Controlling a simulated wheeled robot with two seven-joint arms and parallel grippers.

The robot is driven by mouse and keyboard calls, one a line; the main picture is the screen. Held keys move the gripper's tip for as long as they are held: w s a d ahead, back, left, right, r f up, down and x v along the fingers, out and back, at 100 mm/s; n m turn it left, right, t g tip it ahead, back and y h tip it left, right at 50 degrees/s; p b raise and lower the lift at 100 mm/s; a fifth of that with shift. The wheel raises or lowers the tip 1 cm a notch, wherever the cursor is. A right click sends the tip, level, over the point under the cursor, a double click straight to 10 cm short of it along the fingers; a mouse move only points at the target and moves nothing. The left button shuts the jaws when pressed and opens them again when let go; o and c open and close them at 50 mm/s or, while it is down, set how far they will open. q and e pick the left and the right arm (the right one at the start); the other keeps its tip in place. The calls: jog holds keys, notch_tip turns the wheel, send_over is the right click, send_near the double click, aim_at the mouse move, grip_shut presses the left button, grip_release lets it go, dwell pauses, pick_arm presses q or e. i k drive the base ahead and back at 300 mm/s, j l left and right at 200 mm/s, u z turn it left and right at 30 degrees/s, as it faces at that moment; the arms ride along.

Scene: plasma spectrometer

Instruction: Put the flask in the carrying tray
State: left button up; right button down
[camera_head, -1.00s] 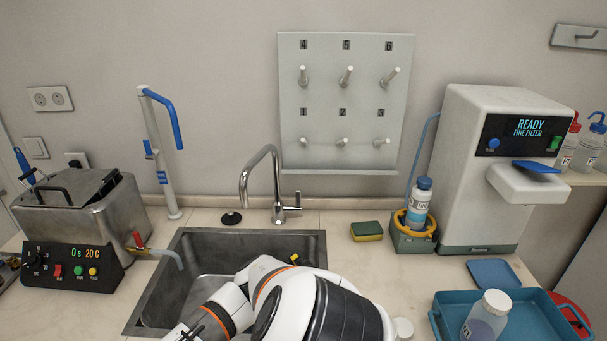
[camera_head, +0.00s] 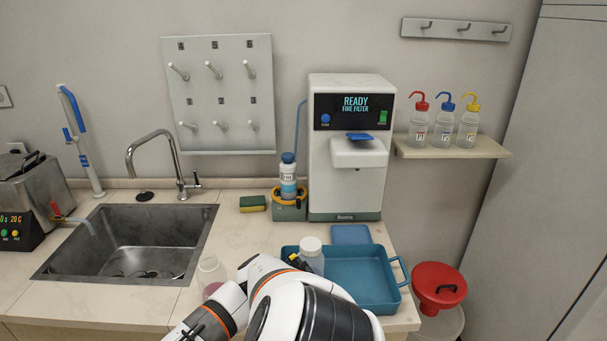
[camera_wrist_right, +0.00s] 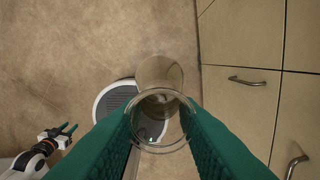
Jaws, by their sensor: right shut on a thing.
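The blue carrying tray (camera_head: 372,297) sits at the right end of the counter in the head view, partly hidden by my arm. A white-capped bottle (camera_head: 312,257) stands in its left part. My right gripper (camera_wrist_right: 160,130) is shut on a clear glass flask (camera_wrist_right: 160,78), with its green fingers on either side of the glass. In the wrist view the flask is above the floor, beside the cabinet fronts and away from the tray. My left gripper (camera_wrist_right: 62,131) shows at the lower left of the wrist view, its fingers apart and empty. Neither gripper shows in the head view.
A clear cup with a pinkish base (camera_head: 211,275) stands on the counter left of my arm. The filter machine (camera_head: 345,190) and a flat blue pad (camera_head: 350,234) are behind the tray. A red funnel (camera_head: 438,280) tops a bin at right. The sink (camera_head: 135,240) is left.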

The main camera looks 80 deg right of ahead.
aim_at(362, 285)
jog(key=k+j+z, duration=0.1)
jog(key=k+z, duration=0.15)
jog(key=z, duration=0.2)
jog(key=k+z, duration=0.25)
jog(key=z, duration=0.2)
jog(key=k+z, duration=0.2)
jog(key=z, duration=0.25)
